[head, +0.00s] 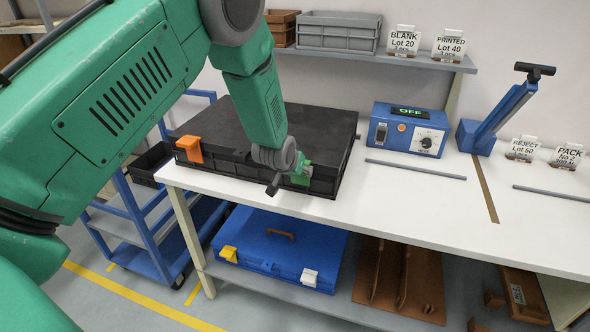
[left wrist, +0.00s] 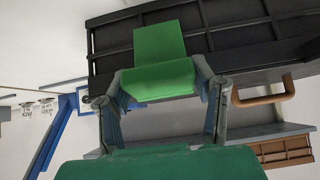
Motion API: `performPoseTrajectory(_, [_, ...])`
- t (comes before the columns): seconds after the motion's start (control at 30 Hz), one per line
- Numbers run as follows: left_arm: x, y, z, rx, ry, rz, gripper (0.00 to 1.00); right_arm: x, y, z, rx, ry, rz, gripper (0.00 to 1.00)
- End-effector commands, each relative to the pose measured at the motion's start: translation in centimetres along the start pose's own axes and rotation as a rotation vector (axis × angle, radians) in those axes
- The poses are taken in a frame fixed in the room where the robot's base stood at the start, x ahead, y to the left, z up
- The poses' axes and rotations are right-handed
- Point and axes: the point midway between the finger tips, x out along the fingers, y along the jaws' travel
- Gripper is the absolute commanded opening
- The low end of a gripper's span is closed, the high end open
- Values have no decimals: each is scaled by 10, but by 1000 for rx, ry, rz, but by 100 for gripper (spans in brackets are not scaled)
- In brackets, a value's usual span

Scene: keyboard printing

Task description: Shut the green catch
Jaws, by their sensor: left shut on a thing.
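A black case (head: 270,125) lies with its lid down on the white bench. An orange catch (head: 189,149) sits at its left front. The green catch (head: 302,176) is at the right of its front side, partly hidden by my left gripper (head: 287,177). In the left wrist view the green catch (left wrist: 160,45) shows as a bent plate against the case's dark ribbed side (left wrist: 230,27). Its near part is between the fingers of my left gripper (left wrist: 160,86), which is shut on it. I cannot tell whether the catch is fully latched. My right gripper is not in view.
A blue control box (head: 408,130) and a blue lever press (head: 497,115) stand right of the case. A blue case (head: 275,245) rests on the shelf below. A blue cart (head: 150,225) stands left.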

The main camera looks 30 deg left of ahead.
Motion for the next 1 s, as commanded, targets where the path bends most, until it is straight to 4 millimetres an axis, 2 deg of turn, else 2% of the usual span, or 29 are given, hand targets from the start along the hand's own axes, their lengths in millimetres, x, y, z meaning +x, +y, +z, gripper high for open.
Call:
performPoseTrajectory(0.03, [0, -1, -12, -2, 21, -2, 0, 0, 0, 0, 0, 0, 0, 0])
performPoseTrajectory(0.3, [5, -2, -22, -3, 27, -2, 0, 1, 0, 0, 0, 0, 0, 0])
performPoseTrajectory(0.9, [6, -2, -26, -4, 29, -3, 0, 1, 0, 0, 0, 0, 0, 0])
performPoseTrajectory(0.93, [6, -2, -26, -4, 29, -3, 61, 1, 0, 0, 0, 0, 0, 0])
performPoseTrajectory(0.97, [6, -2, -25, -4, 28, -3, 72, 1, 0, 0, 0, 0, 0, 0])
performPoseTrajectory(1.0, [7, -2, -24, -4, 26, -3, 72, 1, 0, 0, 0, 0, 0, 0])
